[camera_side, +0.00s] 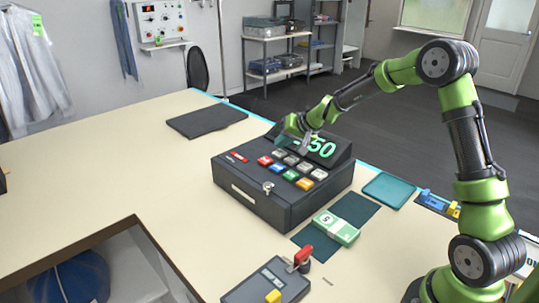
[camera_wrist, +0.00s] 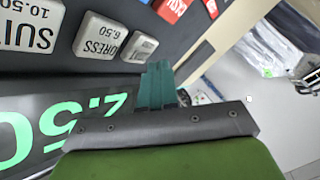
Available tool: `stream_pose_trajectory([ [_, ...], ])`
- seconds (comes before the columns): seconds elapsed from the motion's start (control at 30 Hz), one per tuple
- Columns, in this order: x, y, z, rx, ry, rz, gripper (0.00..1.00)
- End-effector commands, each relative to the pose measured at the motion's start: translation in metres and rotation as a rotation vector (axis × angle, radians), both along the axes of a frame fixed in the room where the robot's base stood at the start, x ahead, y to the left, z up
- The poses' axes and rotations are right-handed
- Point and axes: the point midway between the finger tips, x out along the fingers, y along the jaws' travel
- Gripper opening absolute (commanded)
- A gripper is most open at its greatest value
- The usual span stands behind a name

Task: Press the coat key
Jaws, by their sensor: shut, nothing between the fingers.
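A dark cash register (camera_side: 240,190) stands on the table, with rows of coloured and grey keys on its sloped top. In the wrist view I read a SUIT key (camera_wrist: 30,22) and a DRESS key (camera_wrist: 99,36). A smaller-looking pale key (camera_wrist: 141,47) sits beside them, its label too small to read. I cannot tell which key is the coat key. The green-lit display (camera_side: 321,148) shows digits ending in 50, partly hidden by my gripper. My gripper (camera_side: 304,150) is shut and empty above the register, near the display and the back keys. Its teal fingers (camera_wrist: 157,85) reach beside the pale key.
A green banknote bundle (camera_side: 336,227) lies right of the register, near a teal tray (camera_side: 389,189).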

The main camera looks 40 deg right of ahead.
Motion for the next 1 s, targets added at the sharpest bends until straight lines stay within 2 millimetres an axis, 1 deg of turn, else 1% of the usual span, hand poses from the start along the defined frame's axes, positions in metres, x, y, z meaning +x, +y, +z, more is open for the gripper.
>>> stream_pose_trajectory([
  [0.27,-0.0001,0.0000,-0.0003,0.000,0.000,0.000,0.00],
  [0.53,-0.0002,-0.0005,-0.0082,0.000,0.001,-0.001,0.00],
  [1.0,0.0000,0.0001,-0.0096,0.000,0.001,0.001,0.00],
])
